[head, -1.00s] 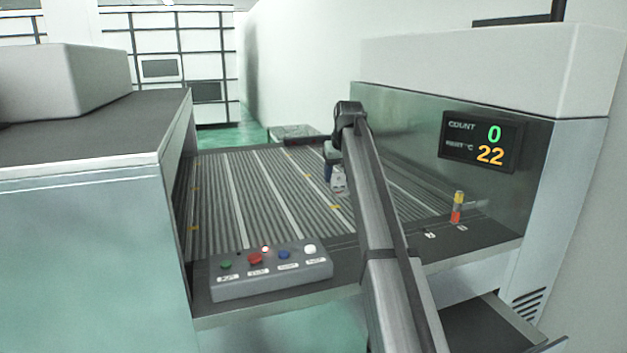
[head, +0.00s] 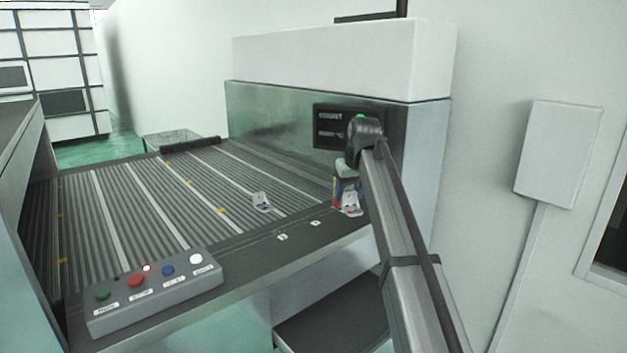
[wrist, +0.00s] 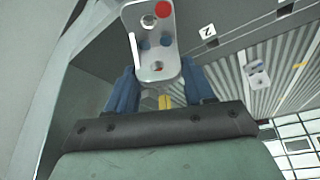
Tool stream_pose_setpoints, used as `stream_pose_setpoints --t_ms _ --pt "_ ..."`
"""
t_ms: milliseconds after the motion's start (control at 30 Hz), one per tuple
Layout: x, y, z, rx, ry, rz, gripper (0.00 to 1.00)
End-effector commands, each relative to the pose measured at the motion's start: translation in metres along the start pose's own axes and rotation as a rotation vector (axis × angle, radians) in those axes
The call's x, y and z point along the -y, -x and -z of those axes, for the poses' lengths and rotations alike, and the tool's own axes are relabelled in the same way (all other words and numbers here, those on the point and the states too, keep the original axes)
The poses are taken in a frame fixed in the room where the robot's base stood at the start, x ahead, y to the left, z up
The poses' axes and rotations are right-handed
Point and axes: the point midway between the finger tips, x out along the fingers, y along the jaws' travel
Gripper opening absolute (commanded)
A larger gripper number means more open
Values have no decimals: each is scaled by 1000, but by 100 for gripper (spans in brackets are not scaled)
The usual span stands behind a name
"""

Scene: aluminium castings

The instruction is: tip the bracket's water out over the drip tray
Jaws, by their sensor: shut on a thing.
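My gripper (head: 347,190) is over the right end of the front ledge, in front of the dark display. It is shut on a pale metal bracket (head: 350,208). In the wrist view the blue fingers of my gripper (wrist: 160,88) hold the bracket (wrist: 150,40) at its near end; it is a rounded plate with several holes. I cannot make out any water in it. A dark flat tray (head: 330,330), possibly the drip tray, lies below the ledge, lower and nearer than the gripper.
A second pale casting (head: 262,202) lies on the ribbed belt; the wrist view shows it too (wrist: 256,74). A button box (head: 155,290) sits at the front left. The display (head: 335,128) and metal wall stand behind my gripper.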

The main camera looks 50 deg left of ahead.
Motion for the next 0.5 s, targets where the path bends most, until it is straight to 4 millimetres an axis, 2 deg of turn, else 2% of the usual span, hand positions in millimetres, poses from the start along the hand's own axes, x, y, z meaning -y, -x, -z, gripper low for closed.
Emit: stream_pose_setpoints --t_ms 33,100,200,400,500 --pt "-9 2 -23 0 -3 0 21" --pt "-16 4 -46 0 7 4 21" --pt "-13 6 -77 0 46 20 21" --pt "9 8 -120 -1 181 75 21" --pt "14 8 -125 0 261 108 21"
